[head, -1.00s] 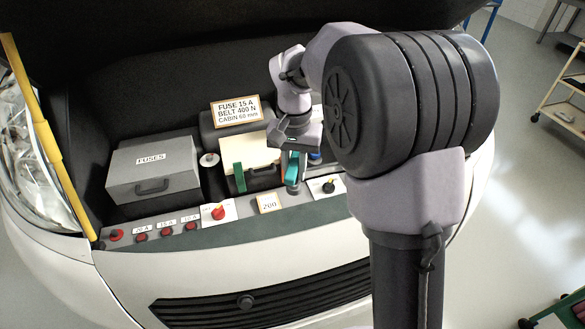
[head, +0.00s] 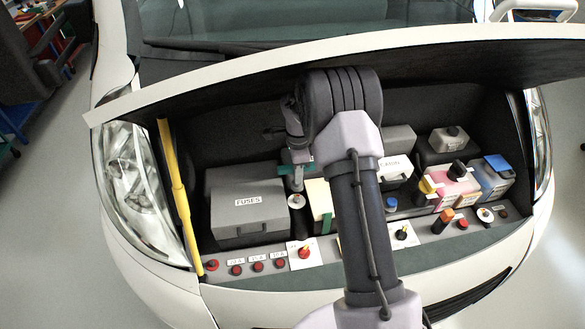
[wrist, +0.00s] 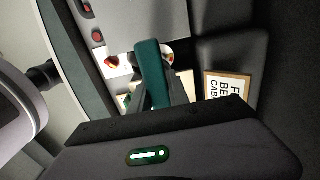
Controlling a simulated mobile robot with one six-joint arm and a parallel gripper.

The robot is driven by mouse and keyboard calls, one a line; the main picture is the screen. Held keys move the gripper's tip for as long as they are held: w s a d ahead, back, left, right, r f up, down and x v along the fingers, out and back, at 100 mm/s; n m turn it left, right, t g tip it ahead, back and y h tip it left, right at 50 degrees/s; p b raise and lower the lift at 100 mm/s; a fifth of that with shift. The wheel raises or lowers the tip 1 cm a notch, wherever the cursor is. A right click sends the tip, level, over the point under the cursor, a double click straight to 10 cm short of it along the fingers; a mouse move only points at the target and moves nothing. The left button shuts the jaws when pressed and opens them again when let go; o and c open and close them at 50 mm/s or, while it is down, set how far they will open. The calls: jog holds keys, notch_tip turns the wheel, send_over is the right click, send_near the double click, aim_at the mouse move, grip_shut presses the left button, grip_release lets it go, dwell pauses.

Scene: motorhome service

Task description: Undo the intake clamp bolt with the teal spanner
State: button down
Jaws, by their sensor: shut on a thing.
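The teal spanner (wrist: 152,72) is between my gripper's fingers and points away from the wrist camera. In the head view my gripper (head: 297,180) is shut on the spanner (head: 286,168), of which only a small teal part shows. The gripper is above a pale round disc (head: 296,202) with a small head in its middle, between the grey fuse box and the cream box. This may be the intake clamp bolt; I cannot tell for sure. In the wrist view the spanner partly covers a pale disc (wrist: 169,56). I cannot tell whether spanner and bolt touch.
The grey fuse box (head: 247,212) is left of the gripper. The cream box (head: 317,200) with a green strap is to the right, partly behind my arm. A red knob (head: 304,253) and several red buttons line the front. A yellow prop (head: 175,190) stands left; the raised bonnet hangs above.

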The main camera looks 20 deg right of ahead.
jog(key=shift+w+r, duration=0.2)
jog(key=shift+f+b, duration=1.5)
jog(key=shift+f, duration=1.5)
jog(key=shift+b, duration=0.5)
jog(key=shift+f, duration=0.1)
jog(key=shift+f+b, duration=1.15)
jog(key=shift+n, duration=2.5)
